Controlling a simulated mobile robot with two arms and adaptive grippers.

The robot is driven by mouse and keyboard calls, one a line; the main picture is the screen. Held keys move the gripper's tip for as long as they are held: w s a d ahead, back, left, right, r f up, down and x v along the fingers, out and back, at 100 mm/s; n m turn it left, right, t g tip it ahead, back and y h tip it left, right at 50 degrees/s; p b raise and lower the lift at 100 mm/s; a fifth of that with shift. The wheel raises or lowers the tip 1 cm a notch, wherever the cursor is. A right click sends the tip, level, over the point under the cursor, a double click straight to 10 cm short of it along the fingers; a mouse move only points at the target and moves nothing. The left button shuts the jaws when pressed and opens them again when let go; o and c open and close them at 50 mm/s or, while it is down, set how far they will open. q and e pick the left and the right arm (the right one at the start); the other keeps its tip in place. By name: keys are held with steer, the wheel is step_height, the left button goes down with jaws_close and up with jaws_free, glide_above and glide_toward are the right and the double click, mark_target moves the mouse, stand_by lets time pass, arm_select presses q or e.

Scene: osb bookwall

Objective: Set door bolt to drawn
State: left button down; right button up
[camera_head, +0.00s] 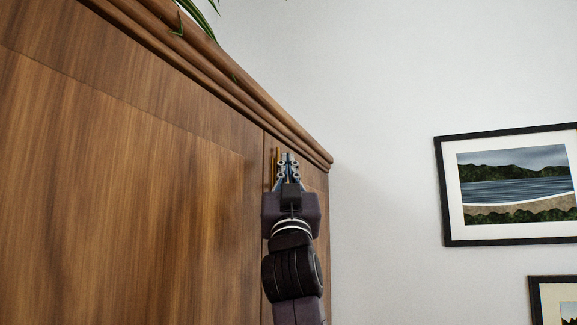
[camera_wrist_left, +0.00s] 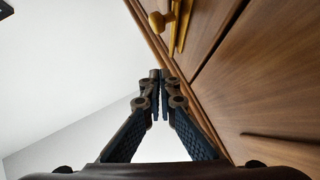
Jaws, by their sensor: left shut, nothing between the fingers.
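The door bolt (camera_head: 277,160) shows in the head view as a thin brass strip near the upper right of the wooden cabinet front, just left of my left gripper (camera_head: 287,156) and partly covered by it. In the left wrist view, the bolt has a round brass knob (camera_wrist_left: 157,21) and a narrow brass bar (camera_wrist_left: 181,28) on the wood. My left gripper (camera_wrist_left: 162,76) is shut and empty there, its fingertips pointing toward the cabinet's top edge, apart from the knob in the picture. Whether the bolt is drawn I cannot tell. My right gripper is not in view.
The wooden cabinet (camera_head: 120,180) fills the left of the head view, with a moulded cornice (camera_head: 240,85) overhanging its top. A plant (camera_head: 200,14) hangs over the cornice. Framed pictures (camera_head: 440,190) hang on the white wall at the right.

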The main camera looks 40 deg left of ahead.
arm_select(q)
steer(key=b+v, duration=0.3)
steer(key=v, duration=0.6)
steer(key=shift+f, duration=0.4)
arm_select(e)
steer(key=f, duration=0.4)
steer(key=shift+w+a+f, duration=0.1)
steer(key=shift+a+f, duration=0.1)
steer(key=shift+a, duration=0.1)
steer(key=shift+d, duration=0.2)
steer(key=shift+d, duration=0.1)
